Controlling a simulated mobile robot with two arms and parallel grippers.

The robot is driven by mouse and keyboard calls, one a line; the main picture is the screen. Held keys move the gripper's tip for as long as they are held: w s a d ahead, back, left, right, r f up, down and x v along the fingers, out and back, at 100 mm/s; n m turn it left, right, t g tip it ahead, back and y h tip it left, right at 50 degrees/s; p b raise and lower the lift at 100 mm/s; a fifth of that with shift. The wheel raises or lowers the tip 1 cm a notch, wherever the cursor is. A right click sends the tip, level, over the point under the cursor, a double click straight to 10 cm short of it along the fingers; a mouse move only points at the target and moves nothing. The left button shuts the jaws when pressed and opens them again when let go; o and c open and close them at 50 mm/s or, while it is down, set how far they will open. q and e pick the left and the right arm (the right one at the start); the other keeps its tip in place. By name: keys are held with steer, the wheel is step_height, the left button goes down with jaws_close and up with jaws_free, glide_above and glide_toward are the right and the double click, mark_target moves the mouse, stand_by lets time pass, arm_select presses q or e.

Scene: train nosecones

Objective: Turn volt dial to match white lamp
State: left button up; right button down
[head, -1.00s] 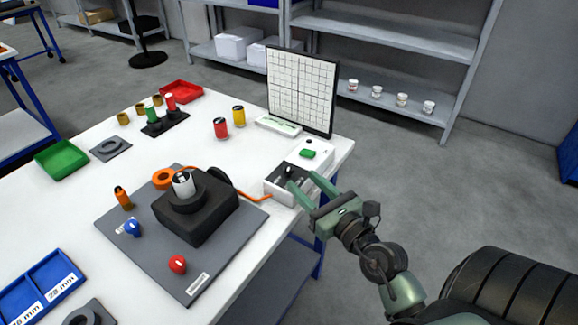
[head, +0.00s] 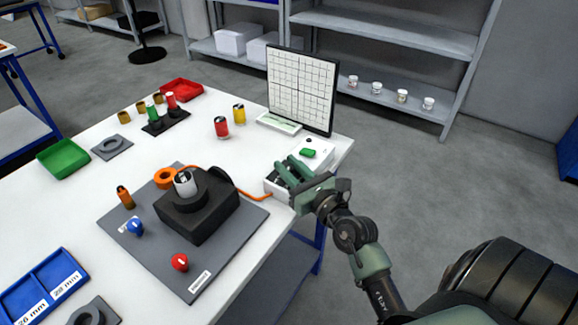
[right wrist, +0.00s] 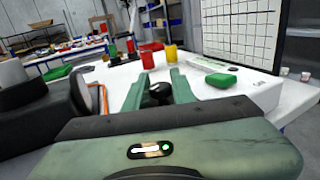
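The white instrument box (head: 318,146) stands at the table's right edge, with a green button (head: 307,153) on top. It also shows in the right wrist view (right wrist: 262,92). My right gripper (head: 284,169) is over the near-left part of this box and hides that part in the head view. In the right wrist view a black knob (right wrist: 158,92) appears between the two green fingers (right wrist: 156,76). I cannot tell whether they touch it. No lit white lamp can be made out. My left gripper is not in view.
A gridded board (head: 302,88) stands behind the box. A black block (head: 196,214) sits on a grey mat (head: 180,276) with a blue knob (head: 135,226) and a red knob (head: 180,262). An orange cable (head: 255,196) runs toward the box. Red and yellow cans (head: 221,127) stand behind.

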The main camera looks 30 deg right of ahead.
mark_target(293, 171)
steer(key=shift+f+n+y+b, duration=0.15)
steer(key=shift+n+y+b, duration=0.25)
steer(key=shift+y+b, duration=0.3)
steer(key=shift+n+y+b, duration=0.4)
steer(key=shift+y+b, duration=0.05)
steer(key=shift+y, duration=0.15)
steer(key=shift+r, duration=0.2)
steer(key=c, duration=1.2)
jaws_free()
steer(key=shift+c, duration=0.2)
steer(key=shift+s, duration=0.15)
steer(key=s, duration=0.2)
steer(key=s+b, duration=0.1)
steer(key=s, duration=0.3)
steer(key=shift+s+d+f+b, duration=0.15)
steer(key=shift+d+f+b, duration=0.05)
steer(key=shift+d+b, duration=0.2)
steer(key=shift+s+d+r, duration=0.1)
steer(key=shift+s+r, duration=0.1)
steer(key=shift+s, duration=0.4)
